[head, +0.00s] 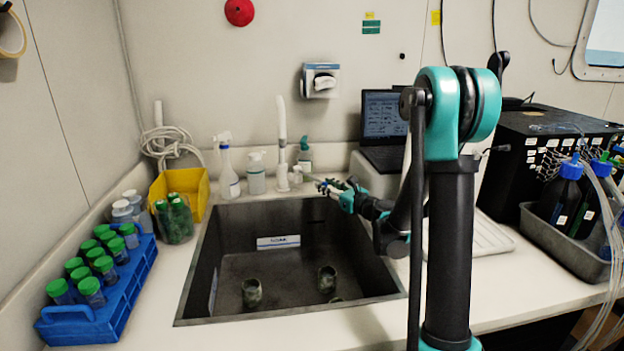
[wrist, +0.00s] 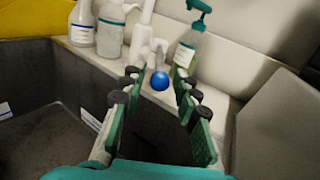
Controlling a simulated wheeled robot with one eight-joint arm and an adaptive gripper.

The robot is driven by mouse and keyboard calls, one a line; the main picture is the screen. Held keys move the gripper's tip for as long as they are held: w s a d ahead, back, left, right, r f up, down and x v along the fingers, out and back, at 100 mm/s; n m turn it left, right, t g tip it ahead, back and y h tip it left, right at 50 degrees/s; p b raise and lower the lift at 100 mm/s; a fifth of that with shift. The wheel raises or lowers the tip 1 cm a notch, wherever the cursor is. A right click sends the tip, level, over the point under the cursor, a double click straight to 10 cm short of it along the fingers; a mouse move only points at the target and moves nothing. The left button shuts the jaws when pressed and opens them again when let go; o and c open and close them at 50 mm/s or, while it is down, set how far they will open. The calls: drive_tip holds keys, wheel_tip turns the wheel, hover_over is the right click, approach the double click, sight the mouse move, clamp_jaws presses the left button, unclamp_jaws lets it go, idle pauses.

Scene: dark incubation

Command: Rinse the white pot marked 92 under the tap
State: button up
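The white tap (head: 283,150) stands upright behind the sink (head: 222,220); it also shows in the wrist view (wrist: 143,38). My gripper (head: 326,187) is over the back right of the sink, pointing at the tap area. In the wrist view my gripper (wrist: 157,80) is open, with a round blue ball or knob (wrist: 160,81) showing between the fingertips, apart from both. I cannot tell what it is attached to. Two dark, greenish cylindrical pots (head: 252,292) (head: 327,278) stand in the sink. I cannot make out a white pot or the number 92.
Bottles (head: 228,172) (head: 257,174) and a teal-topped bottle (head: 305,157) flank the tap. A blue rack (head: 112,312) of green-capped tubes and a yellow bin (head: 203,190) are at left. A laptop (head: 384,118) is at the back; a grey tray (head: 590,262) is at right.

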sight(312, 178)
drive_tip(key=x, duration=0.8)
drive_tip(key=shift+s, duration=0.1)
clamp_jaws()
